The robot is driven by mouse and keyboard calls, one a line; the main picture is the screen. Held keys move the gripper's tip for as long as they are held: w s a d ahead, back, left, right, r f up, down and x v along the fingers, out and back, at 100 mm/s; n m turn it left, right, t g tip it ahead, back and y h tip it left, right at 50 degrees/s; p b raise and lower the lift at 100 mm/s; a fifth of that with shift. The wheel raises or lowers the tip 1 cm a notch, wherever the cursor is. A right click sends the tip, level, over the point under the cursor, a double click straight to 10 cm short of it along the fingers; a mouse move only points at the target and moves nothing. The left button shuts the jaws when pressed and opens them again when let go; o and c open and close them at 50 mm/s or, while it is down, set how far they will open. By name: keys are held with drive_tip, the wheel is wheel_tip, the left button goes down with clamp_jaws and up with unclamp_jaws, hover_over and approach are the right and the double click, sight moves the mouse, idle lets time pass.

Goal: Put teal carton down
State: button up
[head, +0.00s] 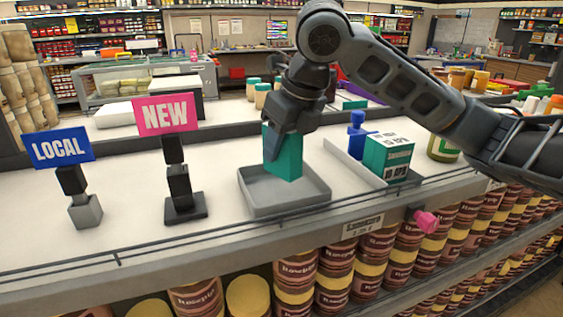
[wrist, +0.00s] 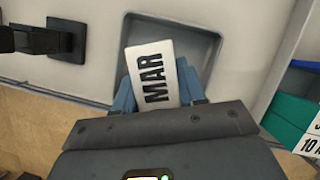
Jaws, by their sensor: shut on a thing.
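The teal carton (head: 288,155) is upright in my gripper (head: 283,140), over the shallow grey tray (head: 262,210) on the shelf top. In the wrist view the carton's white top (wrist: 153,72) reads "MAR" and sits between the fingers of my gripper (wrist: 160,95). The tray's rim (wrist: 216,45) shows around it there. The carton's lower end is inside the tray's outline in the head view. I cannot tell whether it touches the tray floor.
A pink "NEW" sign (head: 166,114) and a blue "LOCAL" sign (head: 62,147) stand left of the tray. To the right are another teal and white carton (head: 388,158) and a blue bottle-like object (head: 357,135). A pink clip (head: 427,221) is on the front edge.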

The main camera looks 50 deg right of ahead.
sight(282, 162)
drive_tip(key=shift+f, duration=2)
drive_tip(key=shift+f, duration=0.1)
drive_tip(key=shift+f+b, duration=0.15)
drive_tip(key=shift+b, duration=0.15)
drive_tip(key=o, duration=1.1)
drive_tip(key=shift+r+p, duration=0.35)
drive_tip(key=shift+r, duration=0.1)
drive_tip(key=v, duration=1.1)
drive_tip(key=shift+s+r, duration=0.25)
